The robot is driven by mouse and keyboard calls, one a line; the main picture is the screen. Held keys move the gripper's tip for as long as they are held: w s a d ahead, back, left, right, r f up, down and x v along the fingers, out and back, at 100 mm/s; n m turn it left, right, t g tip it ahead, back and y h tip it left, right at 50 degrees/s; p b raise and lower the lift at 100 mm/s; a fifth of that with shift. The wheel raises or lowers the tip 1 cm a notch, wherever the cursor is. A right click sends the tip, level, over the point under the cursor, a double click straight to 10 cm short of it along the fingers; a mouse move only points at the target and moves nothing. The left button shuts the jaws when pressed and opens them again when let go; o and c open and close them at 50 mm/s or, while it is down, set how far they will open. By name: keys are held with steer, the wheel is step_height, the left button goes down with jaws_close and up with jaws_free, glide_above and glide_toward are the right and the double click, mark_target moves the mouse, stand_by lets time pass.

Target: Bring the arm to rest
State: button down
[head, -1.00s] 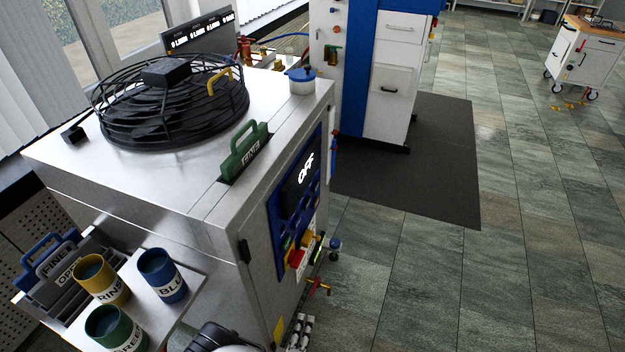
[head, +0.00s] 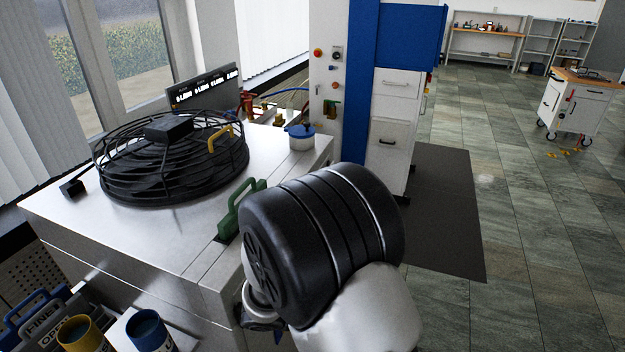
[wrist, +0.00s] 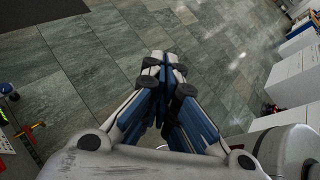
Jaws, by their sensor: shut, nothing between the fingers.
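My gripper (wrist: 166,75) shows in the wrist view with its fingers together and nothing between them. It points down over bare tiled floor and touches nothing there. In the head view my arm rises in the lower middle, in front of the metal press cabinet (head: 110,240). The gripper's fingers cannot be made out in the head view. The arm hides the cabinet's front panel and part of the green handle (head: 238,208) on its top.
A round black fan guard (head: 170,160) and a blue-lidded pot (head: 301,137) sit on the cabinet. Yellow (head: 85,335) and blue (head: 148,330) cups stand at lower left. A blue-and-white machine (head: 350,90) stands behind.

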steer(key=s+r+m+t+y, duration=0.2)
steer(key=s+r+m+y, duration=1)
steer(key=m, duration=1.1)
steer(key=s+r, duration=0.4)
steer(key=shift+s+d, duration=0.35)
steer(key=shift+d, duration=0.05)
